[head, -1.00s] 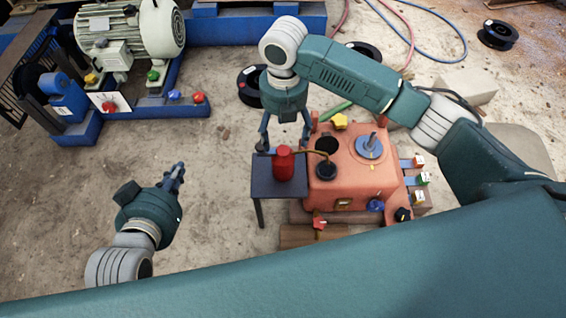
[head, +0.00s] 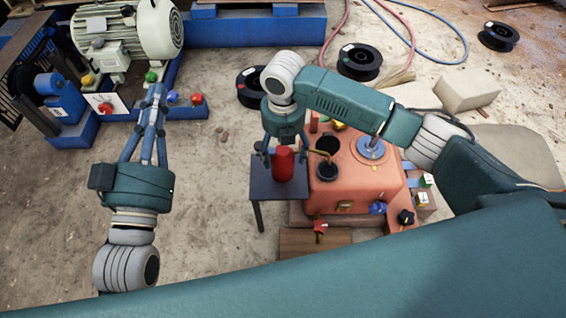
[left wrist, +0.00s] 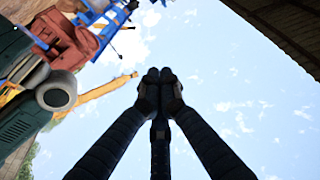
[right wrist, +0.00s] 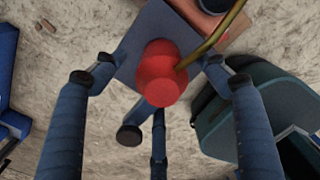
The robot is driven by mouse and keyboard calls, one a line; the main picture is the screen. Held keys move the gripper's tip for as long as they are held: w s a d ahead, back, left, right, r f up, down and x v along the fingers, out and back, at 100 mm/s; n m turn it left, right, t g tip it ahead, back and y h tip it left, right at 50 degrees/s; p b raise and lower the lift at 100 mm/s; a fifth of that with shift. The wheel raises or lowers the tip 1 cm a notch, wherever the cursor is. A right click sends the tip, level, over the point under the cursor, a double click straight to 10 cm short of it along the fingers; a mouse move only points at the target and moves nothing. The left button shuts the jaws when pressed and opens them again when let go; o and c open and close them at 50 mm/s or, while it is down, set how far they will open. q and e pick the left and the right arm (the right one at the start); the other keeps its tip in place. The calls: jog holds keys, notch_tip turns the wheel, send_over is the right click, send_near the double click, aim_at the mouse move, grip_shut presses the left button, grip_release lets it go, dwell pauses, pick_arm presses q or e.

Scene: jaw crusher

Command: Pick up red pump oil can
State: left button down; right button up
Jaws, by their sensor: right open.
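The red oil can (head: 283,166) stands upright on a small dark table (head: 262,187); its thin brass spout points right in the head view. My right gripper (head: 284,150) is above the can with its fingers spread. In the right wrist view the can (right wrist: 160,72) lies between the open fingers of the right gripper (right wrist: 157,70), apart from the left one. The spout passes close to the right finger; whether they touch is unclear. My left gripper (head: 155,95) is at the left, empty, its fingertips together; the left wrist view shows the left gripper (left wrist: 158,76) pointing at sky.
An orange-red machine housing (head: 350,180) with coloured knobs stands right beside the table. A motor on a blue frame (head: 182,112) is at the upper left. Black spools (head: 360,62) and hoses lie behind.

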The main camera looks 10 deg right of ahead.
jog(key=shift+f, duration=0.25)
notch_tip(320, 180, down, 5)
jog(key=shift+r+b, duration=0.1)
jog(key=shift+b, duration=1.05)
pick_arm(q)
jog(key=s+r+t+h, duration=0.2)
jog(key=s+r+t, duration=0.4)
jog(key=r, duration=0.4)
jog(key=shift+s+a+r+h, duration=0.15)
jog(key=shift+s+r+h, duration=0.05)
jog(key=shift+r+h, duration=0.15)
pick_arm(e)
jog(key=c, duration=1.6)
pick_arm(q)
jog(key=shift+w, duration=0.1)
